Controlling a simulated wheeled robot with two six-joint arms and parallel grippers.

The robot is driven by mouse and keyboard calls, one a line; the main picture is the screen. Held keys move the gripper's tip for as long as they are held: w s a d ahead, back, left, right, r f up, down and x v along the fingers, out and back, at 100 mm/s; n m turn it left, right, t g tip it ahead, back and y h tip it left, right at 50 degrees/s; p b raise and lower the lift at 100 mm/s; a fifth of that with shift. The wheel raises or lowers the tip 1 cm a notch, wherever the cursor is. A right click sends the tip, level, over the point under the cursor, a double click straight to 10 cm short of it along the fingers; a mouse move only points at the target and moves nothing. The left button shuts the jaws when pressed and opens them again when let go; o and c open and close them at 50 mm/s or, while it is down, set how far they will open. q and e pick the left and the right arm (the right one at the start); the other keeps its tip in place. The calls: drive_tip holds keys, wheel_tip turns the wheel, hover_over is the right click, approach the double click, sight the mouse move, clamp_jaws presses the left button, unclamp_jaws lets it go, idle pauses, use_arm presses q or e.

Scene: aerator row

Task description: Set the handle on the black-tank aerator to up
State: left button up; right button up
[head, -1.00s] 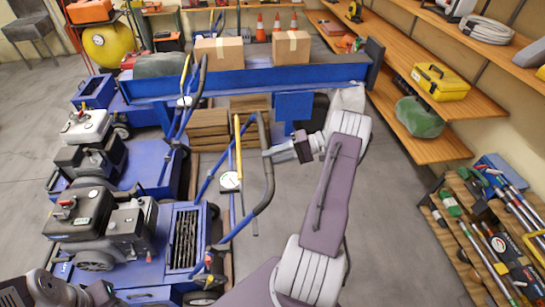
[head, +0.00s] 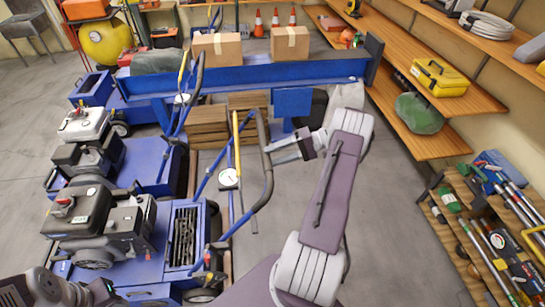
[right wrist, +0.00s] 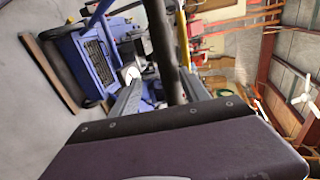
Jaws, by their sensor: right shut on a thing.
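The black-tank aerator (head: 77,210) is the nearest blue machine at lower left in the head view. Its handle (head: 267,165) is a dark bar on blue arms, raised at a slant to the right of the body. A round white gauge (head: 229,179) shows beside the handle. My right gripper (head: 270,152) is shut on the handle's bar. In the right wrist view, the dark bar (right wrist: 164,50) passes between the two grey fingers. My left gripper (head: 103,292) is partly in view at the bottom left; its fingers are unclear.
A white-tank aerator (head: 84,124) stands just behind, its own handle raised. A blue beam (head: 250,80) with cardboard boxes (head: 218,50) is farther back. A wooden shelf (head: 440,150) and a tool rack (head: 480,235) stand at right. Grey floor is clear between handle and rack.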

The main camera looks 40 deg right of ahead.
drive_tip(key=v, duration=0.7)
drive_tip(key=shift+s+d+b, duration=0.3)
drive_tip(key=shift+b, duration=0.1)
drive_tip(key=shift+r, duration=0.1)
drive_tip(key=shift+w, duration=0.1)
